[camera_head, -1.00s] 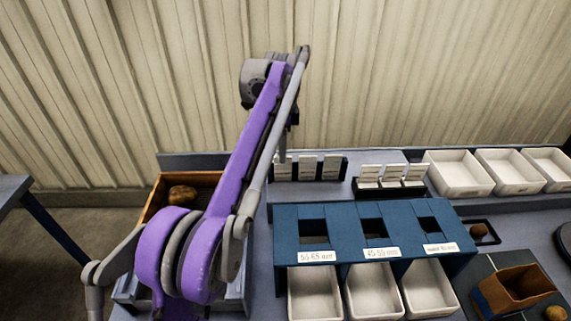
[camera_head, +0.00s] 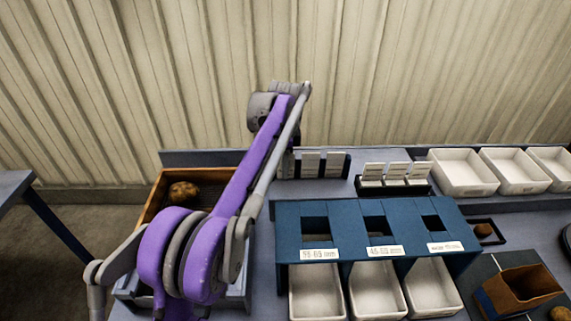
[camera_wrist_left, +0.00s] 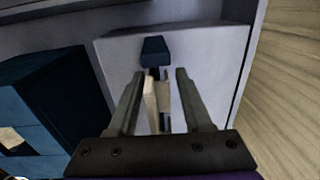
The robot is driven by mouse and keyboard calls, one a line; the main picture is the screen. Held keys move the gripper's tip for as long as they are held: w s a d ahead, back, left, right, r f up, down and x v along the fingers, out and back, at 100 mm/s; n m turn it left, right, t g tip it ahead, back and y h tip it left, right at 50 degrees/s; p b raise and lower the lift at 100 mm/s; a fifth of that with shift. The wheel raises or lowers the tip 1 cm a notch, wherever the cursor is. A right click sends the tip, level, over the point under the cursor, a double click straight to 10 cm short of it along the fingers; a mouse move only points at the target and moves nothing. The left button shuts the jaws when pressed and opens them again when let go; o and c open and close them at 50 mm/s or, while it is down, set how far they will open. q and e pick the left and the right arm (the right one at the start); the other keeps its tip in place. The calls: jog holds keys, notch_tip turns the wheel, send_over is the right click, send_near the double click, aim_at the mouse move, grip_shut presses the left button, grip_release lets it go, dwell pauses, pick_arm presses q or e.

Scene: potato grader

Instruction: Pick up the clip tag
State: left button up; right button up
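My left arm reaches over the bench toward the rear tag rack, and its gripper is mostly hidden behind the arm in the head view. In the left wrist view the left gripper (camera_wrist_left: 160,72) has its two fingers apart. A pale upright clip tag (camera_wrist_left: 150,100) shows edge-on between them, closer to the left finger; contact cannot be told. A dark rack end (camera_wrist_left: 154,50) is just beyond the fingertips. In the head view, white clip tags (camera_head: 310,164) stand in the dark rear rack, partly covered by my arm. My right gripper is not in view.
More white tags sit in a second rack (camera_head: 395,173) to the right. A blue grader stand (camera_head: 345,226) is in front, with white bins (camera_head: 317,295) below. White trays (camera_head: 463,173) line the back right. A wooden crate (camera_head: 160,197) holding a potato (camera_head: 183,192) is at left.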

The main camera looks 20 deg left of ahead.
pick_arm(q)
grip_shut()
jog(key=shift+r, duration=0.1)
